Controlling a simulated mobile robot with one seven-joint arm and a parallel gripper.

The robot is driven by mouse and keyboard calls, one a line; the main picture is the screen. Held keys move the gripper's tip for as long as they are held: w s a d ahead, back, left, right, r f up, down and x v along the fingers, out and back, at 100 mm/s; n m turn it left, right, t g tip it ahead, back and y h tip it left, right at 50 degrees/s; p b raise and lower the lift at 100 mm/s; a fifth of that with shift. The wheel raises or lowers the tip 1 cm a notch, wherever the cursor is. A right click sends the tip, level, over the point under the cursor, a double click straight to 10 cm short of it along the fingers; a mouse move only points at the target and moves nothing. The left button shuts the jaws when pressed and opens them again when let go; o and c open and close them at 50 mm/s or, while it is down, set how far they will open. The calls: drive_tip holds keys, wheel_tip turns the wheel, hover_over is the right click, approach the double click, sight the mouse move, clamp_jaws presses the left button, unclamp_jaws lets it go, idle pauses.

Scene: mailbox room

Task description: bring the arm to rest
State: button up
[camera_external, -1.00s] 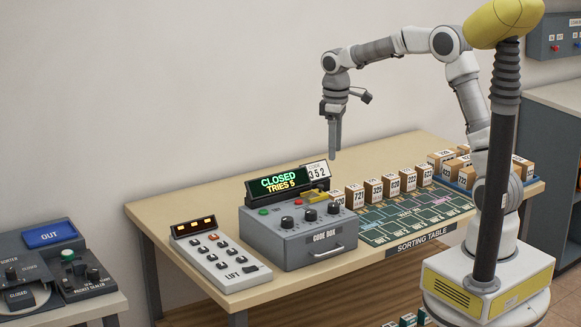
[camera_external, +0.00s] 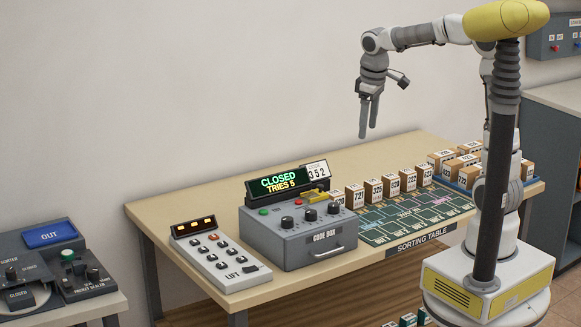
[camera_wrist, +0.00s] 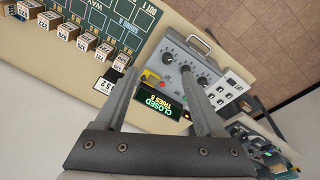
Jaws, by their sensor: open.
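My gripper (camera_external: 369,136) hangs in the air above the sorting table (camera_external: 190,204), fingers pointing down. It is open and empty, with a gap between the two fingers. In the wrist view my gripper (camera_wrist: 160,85) shows both fingers apart, with the grey code box (camera_wrist: 182,62) far beyond them. In the outside view the code box (camera_external: 285,244) stands on the table, down and left of my gripper. Its display (camera_external: 280,183) reads CLOSED, TRIES 5. My arm reaches left from its shoulder, and its wrist bends downward.
A row of small numbered boxes (camera_external: 373,191) stands along the table behind a green sorting mat (camera_external: 400,222). A card reading 352 (camera_external: 318,170) stands behind the code box. A keypad labelled LIFT (camera_external: 222,258) lies to its left. The air around my gripper is clear.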

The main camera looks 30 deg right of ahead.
drive_tip(key=s+d+m+t, duration=0.1)
drive_tip(key=s+d+m, duration=0.1)
drive_tip(key=s, duration=0.7)
drive_tip(key=s+d+m+t, duration=0.2)
drive_tip(key=s+d+m, duration=0.1)
drive_tip(key=s, duration=0.6)
drive_tip(key=shift+d+f+m+t, duration=0.15)
drive_tip(key=shift+d+m+t, duration=0.15)
drive_tip(key=shift+d, duration=0.35)
wheel_tip(320, 180, down, 30)
drive_tip(key=b, duration=2.9)
drive_tip(key=shift+r+b, duration=0.2)
drive_tip(key=shift+b, duration=0.15)
drive_tip(key=shift+c, duration=0.2)
